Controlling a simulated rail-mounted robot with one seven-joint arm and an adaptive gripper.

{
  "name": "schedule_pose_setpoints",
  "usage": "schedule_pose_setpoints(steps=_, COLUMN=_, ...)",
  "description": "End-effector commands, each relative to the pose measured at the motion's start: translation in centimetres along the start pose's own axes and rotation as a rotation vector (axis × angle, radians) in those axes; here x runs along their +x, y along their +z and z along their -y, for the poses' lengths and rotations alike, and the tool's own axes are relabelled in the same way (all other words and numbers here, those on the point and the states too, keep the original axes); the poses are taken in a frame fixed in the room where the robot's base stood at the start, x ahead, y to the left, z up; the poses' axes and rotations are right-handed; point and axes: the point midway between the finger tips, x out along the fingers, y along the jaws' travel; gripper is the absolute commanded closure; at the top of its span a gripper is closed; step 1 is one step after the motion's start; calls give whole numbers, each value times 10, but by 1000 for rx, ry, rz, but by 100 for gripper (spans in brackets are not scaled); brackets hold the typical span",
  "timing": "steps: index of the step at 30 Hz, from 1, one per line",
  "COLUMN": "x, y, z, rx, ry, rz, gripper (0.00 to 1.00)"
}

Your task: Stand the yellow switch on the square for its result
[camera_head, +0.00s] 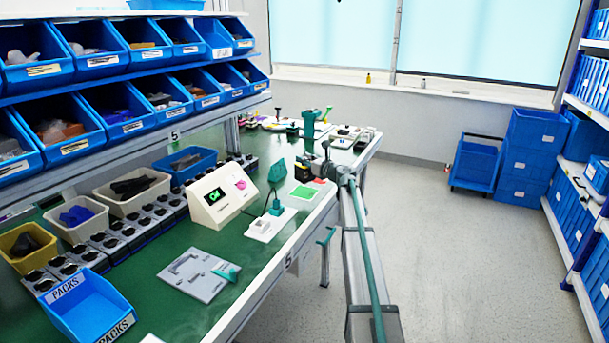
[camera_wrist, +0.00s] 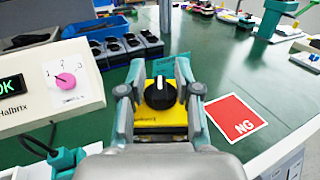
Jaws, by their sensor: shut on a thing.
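The yellow switch (camera_wrist: 144,114) has a black knob with a white line and sits between the fingers of my gripper (camera_wrist: 160,88), seen from above in the wrist view. My gripper is shut on its sides. The switch looks upright; I cannot tell how far it is above the table. The red NG square (camera_wrist: 237,117) lies to the right of the gripper, and it also shows in the head view (camera_head: 319,181). A green square (camera_head: 303,192) lies beside it in the head view. The tester (camera_wrist: 48,88) shows OK on its display (camera_wrist: 10,87).
A white fixture (camera_head: 264,228) with a teal part stands in front of the tester. A grey plate (camera_head: 192,278) and a blue PACKS bin (camera_head: 85,306) are nearer on the green table. Rows of dark holders (camera_head: 125,230) and bins line the back.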

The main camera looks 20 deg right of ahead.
Motion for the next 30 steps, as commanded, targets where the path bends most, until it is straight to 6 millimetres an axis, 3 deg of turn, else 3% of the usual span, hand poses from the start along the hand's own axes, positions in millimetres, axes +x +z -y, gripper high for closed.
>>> schedule_pose_setpoints(steps=1, x=8, y=-12, z=6, rx=2, ry=0, rz=-2, gripper=100)
schedule_pose_setpoints(steps=6, x=22, y=-34, z=16, rx=1, ry=1, rz=-1, gripper=100)
schedule_pose_setpoints(steps=16, x=33, y=-52, z=24, rx=1, ry=1, rz=-1, gripper=100)
schedule_pose_setpoints(steps=21, x=33, y=-76, z=24, rx=2, ry=1, rz=-2, gripper=100)
schedule_pose_setpoints(steps=30, x=33, y=-82, z=24, rx=0, ry=0, rz=0, gripper=100)
